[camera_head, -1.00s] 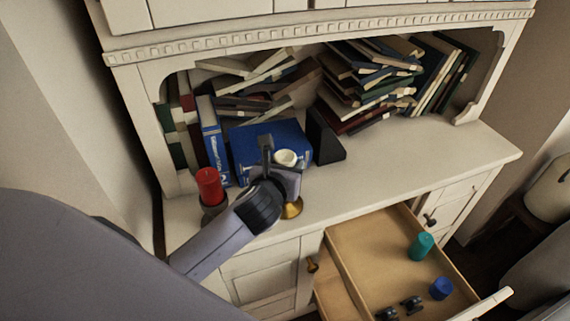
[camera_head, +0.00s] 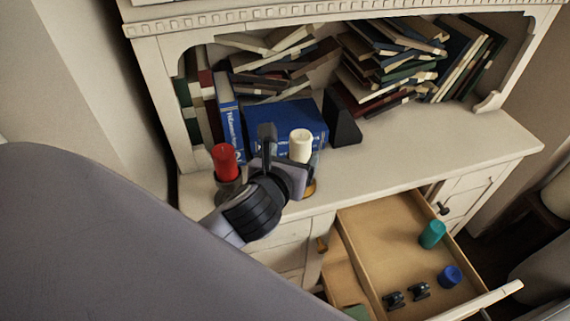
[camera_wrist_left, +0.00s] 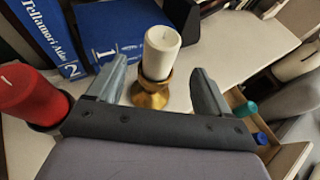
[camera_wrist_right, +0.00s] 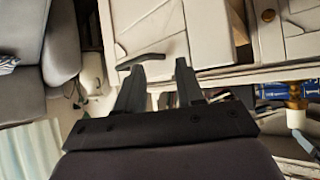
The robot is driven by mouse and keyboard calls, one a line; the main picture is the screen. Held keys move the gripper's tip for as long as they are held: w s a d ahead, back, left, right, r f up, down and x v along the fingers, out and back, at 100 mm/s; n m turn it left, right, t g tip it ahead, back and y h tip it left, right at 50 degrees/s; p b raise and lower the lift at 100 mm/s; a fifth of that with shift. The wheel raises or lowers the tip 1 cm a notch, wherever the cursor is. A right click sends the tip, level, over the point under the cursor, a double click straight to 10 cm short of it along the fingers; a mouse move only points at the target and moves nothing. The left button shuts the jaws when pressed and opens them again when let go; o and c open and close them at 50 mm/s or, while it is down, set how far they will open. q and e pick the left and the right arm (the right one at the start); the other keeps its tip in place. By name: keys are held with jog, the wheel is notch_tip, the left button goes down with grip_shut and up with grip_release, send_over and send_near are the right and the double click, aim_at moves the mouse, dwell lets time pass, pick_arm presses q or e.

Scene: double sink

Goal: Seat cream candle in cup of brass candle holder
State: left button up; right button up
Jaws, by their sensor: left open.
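The cream candle (camera_head: 301,145) stands upright on the cabinet counter in the brass candle holder (camera_head: 310,188). In the left wrist view the candle (camera_wrist_left: 161,52) rises from the cup of the brass holder (camera_wrist_left: 150,96); its lower end is inside the cup, and I cannot tell how deep. My left gripper (camera_head: 282,158) is open. In its wrist view its fingers (camera_wrist_left: 158,85) stand apart on either side of the holder, with gaps to it. My right gripper (camera_wrist_right: 156,75) is open and empty, away from the counter, before pale cabinet fronts.
A red candle (camera_head: 225,160) in a dark holder stands left of my left gripper. Blue books (camera_head: 286,125) and a black bookend (camera_head: 342,116) are behind. An open drawer (camera_head: 385,232) below holds a teal candle (camera_head: 432,234) and a blue one (camera_head: 450,276). The counter's right side is clear.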

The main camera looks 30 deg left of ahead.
pick_arm(q)
jog(key=a+v, duration=0.1)
jog(key=v, duration=0.3)
jog(key=s+d+f+n+g+h, duration=0.1)
jog(key=s+f+n, duration=0.4)
jog(key=f+n, duration=0.6)
jog(key=s+d+f+n+g+h, duration=0.1)
jog(key=s+f+n+h, duration=0.3)
jog(key=f+n, duration=0.7)
jog(key=s+n, duration=0.1)
jog(key=n, duration=0.8)
jog(key=shift+s+d+f+g, duration=0.2)
jog(key=shift+s+d+g, duration=0.1)
jog(key=shift+s+d, duration=0.1)
